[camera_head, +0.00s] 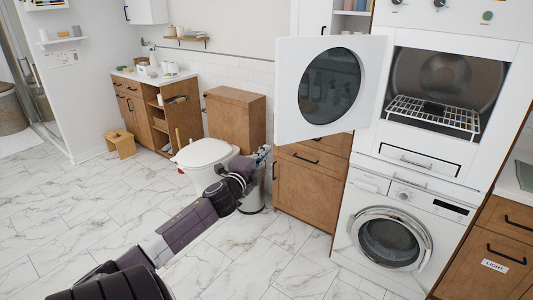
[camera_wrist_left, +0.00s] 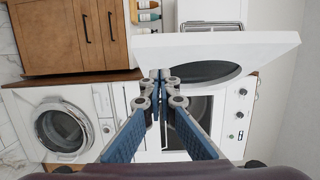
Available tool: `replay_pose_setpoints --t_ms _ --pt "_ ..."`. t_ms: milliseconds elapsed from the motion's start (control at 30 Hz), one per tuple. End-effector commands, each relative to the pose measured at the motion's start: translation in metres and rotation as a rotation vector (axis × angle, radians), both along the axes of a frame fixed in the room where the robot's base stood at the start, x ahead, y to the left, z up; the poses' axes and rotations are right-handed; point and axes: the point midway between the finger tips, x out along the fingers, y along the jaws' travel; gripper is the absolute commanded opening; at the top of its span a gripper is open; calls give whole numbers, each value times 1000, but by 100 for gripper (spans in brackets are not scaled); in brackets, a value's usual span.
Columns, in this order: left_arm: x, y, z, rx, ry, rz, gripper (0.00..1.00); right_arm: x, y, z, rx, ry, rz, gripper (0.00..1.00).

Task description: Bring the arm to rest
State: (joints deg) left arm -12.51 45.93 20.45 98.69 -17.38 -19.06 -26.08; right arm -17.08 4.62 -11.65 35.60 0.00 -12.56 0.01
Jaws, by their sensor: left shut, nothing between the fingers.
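My left arm (camera_head: 185,228) comes in from the bottom left and reaches out over the tiled floor. Its gripper (camera_head: 263,153) is small in the head view, in front of the toilet and the wooden cabinets. In the left wrist view the blue-padded fingers of the gripper (camera_wrist_left: 160,76) meet at their tips, with nothing between them. The open dryer door (camera_wrist_left: 230,45) lies beyond the fingertips in that view; whether they touch it cannot be told. My right gripper is not in view.
The dryer door (camera_head: 333,88) stands open with a round window, beside the dryer's wire rack (camera_head: 432,115). A washing machine (camera_head: 388,240) is below, its door shut. A toilet (camera_head: 205,152) and a stool (camera_head: 120,143) stand left.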

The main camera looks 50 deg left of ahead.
Motion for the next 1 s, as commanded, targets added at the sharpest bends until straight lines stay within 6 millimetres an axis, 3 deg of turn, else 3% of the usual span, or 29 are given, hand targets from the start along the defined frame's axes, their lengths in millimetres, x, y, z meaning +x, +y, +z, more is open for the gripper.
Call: replay_pose_setpoints --t_ms 333,467,567,733,867,1000 --pt "-4 1 -3 -4 2 2 0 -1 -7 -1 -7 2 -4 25" --pt "-8 5 -37 -61 36 18 0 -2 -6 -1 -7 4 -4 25" --pt "-18 9 -96 -155 90 47 0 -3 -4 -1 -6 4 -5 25" --pt "-51 0 -222 -362 205 114 0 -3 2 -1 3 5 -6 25" --pt "-86 -22 -314 -512 294 167 0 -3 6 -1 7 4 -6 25" --pt "-132 -58 -405 -664 390 231 0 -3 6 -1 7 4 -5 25"
